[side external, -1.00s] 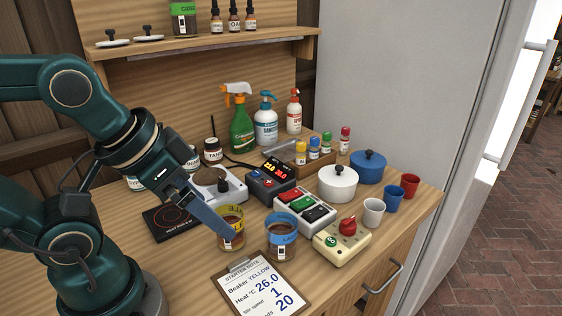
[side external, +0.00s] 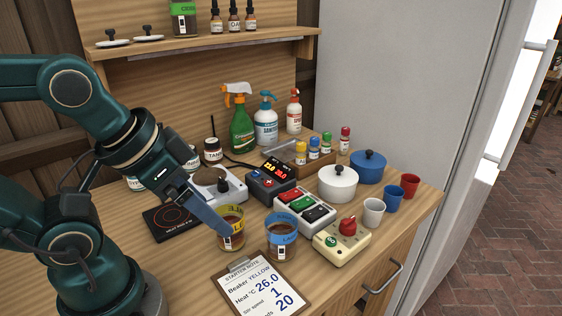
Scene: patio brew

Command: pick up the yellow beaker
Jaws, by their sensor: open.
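The yellow-banded beaker (side external: 232,240) stands upright on the wooden bench and holds brown liquid. My gripper (side external: 222,232) is at this beaker, with one long grey finger slanting down over its left side. The other finger is hidden. The jaws are open, and I cannot tell whether the finger touches the glass. The blue-banded beaker (side external: 281,240), also with brown contents, stands just to the right. A clipboard note (side external: 262,285) in front reads "Beaker YELLOW".
A hot plate (side external: 172,222) and a white stirrer unit (side external: 234,188) stand behind left. A switch box (side external: 303,209) and a cream box with a red knob (side external: 341,242) are to the right. The bench behind holds pots, cups and bottles.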

